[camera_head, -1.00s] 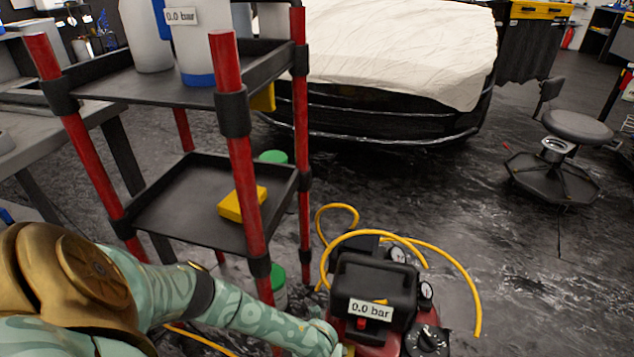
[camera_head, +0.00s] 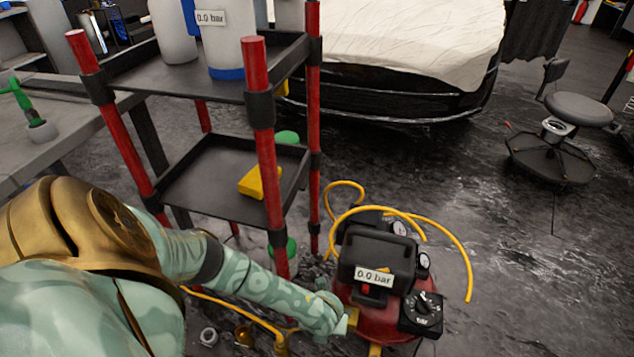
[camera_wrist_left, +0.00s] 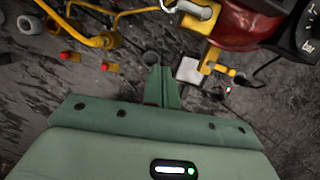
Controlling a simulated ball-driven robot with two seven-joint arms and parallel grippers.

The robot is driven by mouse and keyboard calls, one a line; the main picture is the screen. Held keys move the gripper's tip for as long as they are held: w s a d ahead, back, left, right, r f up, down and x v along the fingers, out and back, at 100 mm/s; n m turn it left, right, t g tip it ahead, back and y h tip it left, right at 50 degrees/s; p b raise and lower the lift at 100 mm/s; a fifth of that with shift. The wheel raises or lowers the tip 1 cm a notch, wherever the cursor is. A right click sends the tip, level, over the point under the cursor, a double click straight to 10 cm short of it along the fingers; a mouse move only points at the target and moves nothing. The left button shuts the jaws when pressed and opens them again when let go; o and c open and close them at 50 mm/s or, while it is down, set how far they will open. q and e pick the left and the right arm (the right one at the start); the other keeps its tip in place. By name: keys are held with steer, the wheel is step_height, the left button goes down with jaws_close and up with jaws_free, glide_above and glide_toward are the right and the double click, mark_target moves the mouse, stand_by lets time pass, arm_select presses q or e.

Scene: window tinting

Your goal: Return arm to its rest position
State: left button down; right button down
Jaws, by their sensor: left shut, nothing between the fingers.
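My left arm (camera_head: 255,287), patterned pale green with a gold shoulder, reaches from the lower left towards the floor. My left gripper (camera_head: 342,322) is at the left side of the red air compressor (camera_head: 378,322), and whether they touch is unclear. In the left wrist view its fingers (camera_wrist_left: 162,84) are together and empty, over the dark floor below the compressor (camera_wrist_left: 245,25). The compressor carries a "0.0 bar" label and a black dial. My right gripper is outside both views.
A black cart (camera_head: 215,195) with red posts stands just beyond my left arm, holding a yellow block (camera_head: 259,182). A yellow hose (camera_head: 455,245) curls around the compressor. Small fittings (camera_head: 208,336) lie near my forearm. A stool (camera_head: 567,130) stands right; floor between is open.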

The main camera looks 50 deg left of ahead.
arm_select(q)
steer(key=shift+p+v, duration=0.55)
steer(key=shift+v, duration=0.8)
steer(key=shift+s, duration=0.1)
